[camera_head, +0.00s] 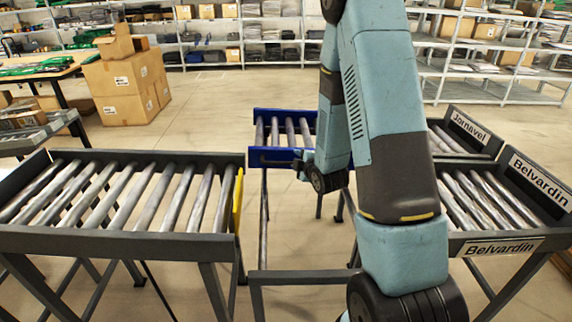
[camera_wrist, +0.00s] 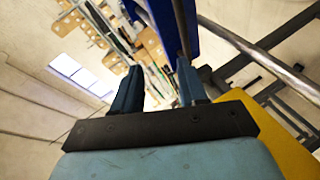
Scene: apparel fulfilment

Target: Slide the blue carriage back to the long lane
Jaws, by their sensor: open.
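The blue carriage (camera_head: 270,157) is a short blue-sided roller section on a grey frame, in the middle of the head view, set back and to the right of the left roller lane's yellow end plate (camera_head: 238,200). The long lane (camera_head: 100,243) of grey rollers stands at the left, apart from the carriage. My gripper (camera_head: 302,163) is at the carriage's near right side, partly hidden by my arm. In the wrist view my gripper (camera_wrist: 158,80) is open, with a blue side of the carriage (camera_wrist: 165,22) close by the right fingertip. I cannot tell whether they touch.
Two short roller lanes stand at the right, with a Jornavel sign (camera_head: 470,128) and Belvardin signs (camera_head: 540,182). Low frame rails (camera_head: 305,277) span the gap before the carriage. Cardboard boxes (camera_head: 125,85) and shelves stand behind. My arm hides part of the right side.

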